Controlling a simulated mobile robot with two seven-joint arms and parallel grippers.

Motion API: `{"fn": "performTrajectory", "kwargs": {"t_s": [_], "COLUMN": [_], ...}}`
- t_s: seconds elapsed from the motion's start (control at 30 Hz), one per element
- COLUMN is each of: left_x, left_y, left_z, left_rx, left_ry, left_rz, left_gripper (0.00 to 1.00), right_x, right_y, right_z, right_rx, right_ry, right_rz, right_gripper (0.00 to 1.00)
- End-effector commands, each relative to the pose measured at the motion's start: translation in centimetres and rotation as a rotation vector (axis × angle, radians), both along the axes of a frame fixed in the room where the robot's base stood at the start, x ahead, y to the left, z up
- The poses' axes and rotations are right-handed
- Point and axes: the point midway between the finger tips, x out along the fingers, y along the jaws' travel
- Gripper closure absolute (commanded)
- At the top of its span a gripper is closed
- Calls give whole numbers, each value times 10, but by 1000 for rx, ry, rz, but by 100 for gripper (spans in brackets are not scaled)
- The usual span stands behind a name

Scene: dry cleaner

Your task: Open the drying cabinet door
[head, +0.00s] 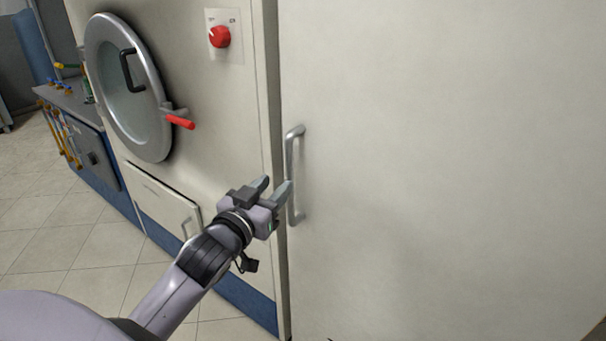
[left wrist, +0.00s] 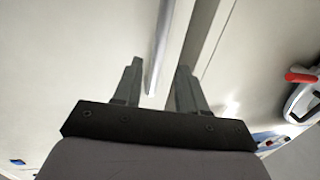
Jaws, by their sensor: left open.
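The drying cabinet door (head: 430,170) is a large pale panel filling the right of the head view; it looks shut. Its vertical metal bar handle (head: 291,160) is near the door's left edge. My left gripper (head: 275,187) is open at the handle's lower half, with one fingertip overlapping the bar in the picture. In the left wrist view the handle (left wrist: 162,45) shows between the two open fingers (left wrist: 157,85). I cannot tell whether either finger touches it. My right gripper is not in view.
A machine with a round porthole door (head: 130,95) and a red-handled latch (head: 180,122) stands left of the cabinet. A red knob (head: 219,37) sits above. A low hatch (head: 163,200) is below. Tiled floor (head: 85,255) lies clear at the left.

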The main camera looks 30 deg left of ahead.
Motion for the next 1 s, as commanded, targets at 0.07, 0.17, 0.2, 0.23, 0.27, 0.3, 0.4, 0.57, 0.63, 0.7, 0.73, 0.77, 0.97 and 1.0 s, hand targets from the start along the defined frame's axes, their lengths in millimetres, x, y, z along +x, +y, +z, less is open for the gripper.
{"fn": "performTrajectory", "kwargs": {"t_s": [0.07,0.17,0.2,0.23,0.27,0.3,0.4,0.57,0.63,0.7,0.73,0.77,0.97,1.0], "left_x": [1,2,3,5,7,11,23,44,53,60,62,64,72,72], "left_y": [1,2,2,2,3,3,5,7,8,9,9,10,10,10], "left_z": [3,5,6,6,6,6,7,6,6,6,6,6,5,5], "left_rx": [0,-1,-2,-2,-2,-2,-2,-1,0,-1,-1,-1,-1,-1], "left_ry": [-7,-11,-12,-12,-12,-12,-12,-12,-11,-11,-12,-12,-11,-10], "left_rz": [3,5,5,5,5,5,5,6,5,5,5,5,5,5], "left_gripper": [59,59,59,59,59,59,59,59,59,59,59,59,59,59], "right_x": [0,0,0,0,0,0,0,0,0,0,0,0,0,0], "right_y": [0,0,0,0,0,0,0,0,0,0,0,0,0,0], "right_z": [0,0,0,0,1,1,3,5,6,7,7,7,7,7], "right_rx": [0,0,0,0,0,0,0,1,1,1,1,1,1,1], "right_ry": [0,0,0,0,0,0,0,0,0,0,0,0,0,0], "right_rz": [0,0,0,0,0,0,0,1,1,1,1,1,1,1], "right_gripper": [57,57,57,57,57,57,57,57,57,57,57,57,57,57]}}
